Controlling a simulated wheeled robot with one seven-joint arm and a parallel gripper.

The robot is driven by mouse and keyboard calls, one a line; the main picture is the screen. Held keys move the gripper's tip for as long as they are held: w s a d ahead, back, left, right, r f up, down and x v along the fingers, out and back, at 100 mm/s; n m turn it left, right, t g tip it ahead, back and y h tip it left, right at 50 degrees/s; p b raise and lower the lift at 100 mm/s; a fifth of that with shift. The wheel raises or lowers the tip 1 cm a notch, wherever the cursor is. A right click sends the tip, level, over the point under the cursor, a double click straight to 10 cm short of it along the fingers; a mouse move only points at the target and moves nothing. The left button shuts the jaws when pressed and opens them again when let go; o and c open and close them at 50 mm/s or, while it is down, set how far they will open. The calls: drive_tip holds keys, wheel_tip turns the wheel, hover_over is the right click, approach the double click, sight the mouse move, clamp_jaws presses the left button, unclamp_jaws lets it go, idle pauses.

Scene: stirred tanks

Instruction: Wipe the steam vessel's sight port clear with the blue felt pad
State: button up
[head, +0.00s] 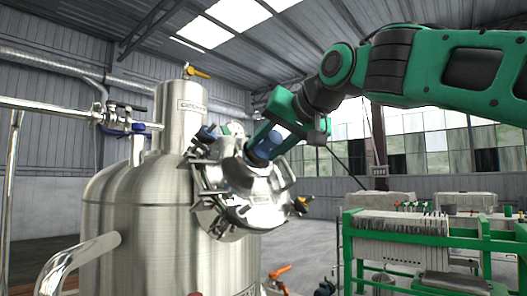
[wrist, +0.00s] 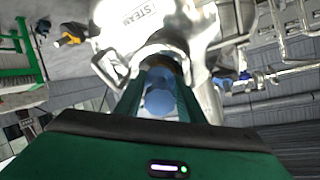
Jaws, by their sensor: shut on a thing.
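My gripper (head: 258,152) reaches down from the upper right, shut on the blue felt pad (head: 270,142). In the wrist view the pad (wrist: 160,100) shows as a rounded blue piece between the two green fingers (wrist: 160,85). The pad's front end is at a shiny steel fitting with clamps (head: 262,200) on the vessel's side. In the wrist view a steel surface lettered "STEAM" (wrist: 138,12) lies just beyond the fingers. The sight port's glass is hidden behind the gripper and pad. I cannot tell whether the pad touches it.
A large steel tank (head: 135,225) with a tall neck stands at the left, with a pipe and blue-handled valve (head: 135,128) beside it. Yellow and orange valve handles stick out nearby. A green-framed filter press (head: 420,240) stands at the right. Floor shows between them.

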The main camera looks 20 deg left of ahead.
drive_tip(key=w, duration=0.1)
drive_tip(key=w+d, duration=0.1)
drive_tip(key=w, duration=0.1)
drive_tip(key=shift+w+d, duration=0.15)
drive_tip(key=shift+w, duration=0.05)
idle(0.3)
drive_tip(key=shift+s, duration=0.1)
drive_tip(key=shift+s+a+f, duration=0.1)
drive_tip(key=shift+s+a, duration=0.3)
drive_tip(key=shift+s, duration=0.4)
drive_tip(key=shift+s+a, duration=0.35)
drive_tip(key=shift+s, duration=0.4)
drive_tip(key=shift+s+a, duration=0.3)
drive_tip(key=shift+s, duration=0.45)
drive_tip(key=shift+s+a, duration=0.25)
drive_tip(key=shift+s, duration=0.5)
drive_tip(key=shift+d, duration=0.1)
drive_tip(key=s+d+r, duration=0.2)
drive_tip(key=d+r, duration=0.1)
drive_tip(key=d, duration=0.1)
drive_tip(key=shift+d+r, duration=0.2)
drive_tip(key=shift+d, duration=0.1)
